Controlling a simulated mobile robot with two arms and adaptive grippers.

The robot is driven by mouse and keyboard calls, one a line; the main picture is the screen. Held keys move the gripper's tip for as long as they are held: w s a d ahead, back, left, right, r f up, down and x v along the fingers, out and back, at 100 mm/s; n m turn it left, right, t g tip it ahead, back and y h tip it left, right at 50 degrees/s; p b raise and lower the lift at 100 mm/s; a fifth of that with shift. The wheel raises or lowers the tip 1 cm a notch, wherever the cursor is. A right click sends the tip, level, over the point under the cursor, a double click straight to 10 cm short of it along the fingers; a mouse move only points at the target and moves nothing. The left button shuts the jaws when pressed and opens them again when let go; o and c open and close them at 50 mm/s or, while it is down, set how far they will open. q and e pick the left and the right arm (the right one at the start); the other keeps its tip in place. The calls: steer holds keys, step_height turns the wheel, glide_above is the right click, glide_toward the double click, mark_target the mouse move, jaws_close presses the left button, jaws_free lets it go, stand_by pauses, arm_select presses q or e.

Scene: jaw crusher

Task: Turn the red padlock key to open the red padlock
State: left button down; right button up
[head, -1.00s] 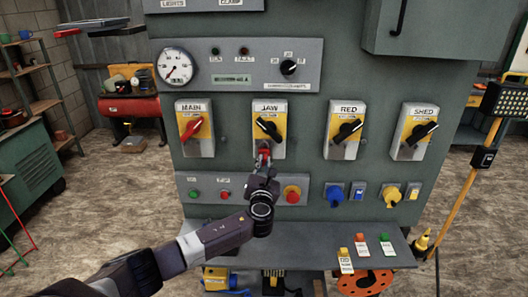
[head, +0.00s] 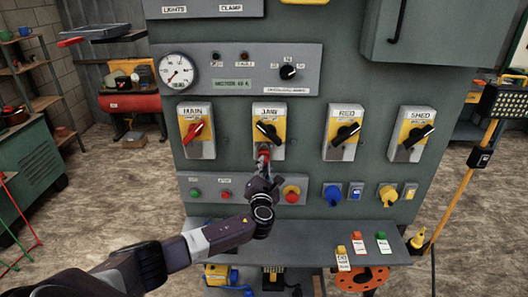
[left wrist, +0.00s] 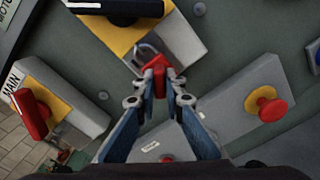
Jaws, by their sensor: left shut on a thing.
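The red padlock (head: 263,153) hangs at the bottom of the JAW switch (head: 268,128). In the left wrist view, the red padlock (left wrist: 173,70) shows beside its grey shackle (left wrist: 146,50). My left gripper (head: 263,168) is right in front of it. In the left wrist view, the fingertips of my left gripper (left wrist: 159,90) are shut on a narrow red piece, which looks like the red padlock key (left wrist: 160,82). The key seems to be at the padlock, but the keyhole is hidden. The shackle still passes near the switch plate; whether it is open cannot be told. My right gripper is not in view.
The MAIN (head: 196,131), RED (head: 343,133) and SHED (head: 413,134) switches flank the JAW switch. A red mushroom button (head: 291,194) sits low on the panel, close to my left gripper. A ledge with coloured tags (head: 358,248) juts out below.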

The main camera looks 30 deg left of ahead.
arm_select(q)
steer(key=shift+w+a+r, duration=0.1)
steer(key=shift+a+r, duration=0.1)
steer(key=shift+r, duration=0.1)
steer(key=shift+r+m+p, duration=0.15)
steer(key=shift+m+p, duration=0.35)
steer(key=shift+m, duration=1.3)
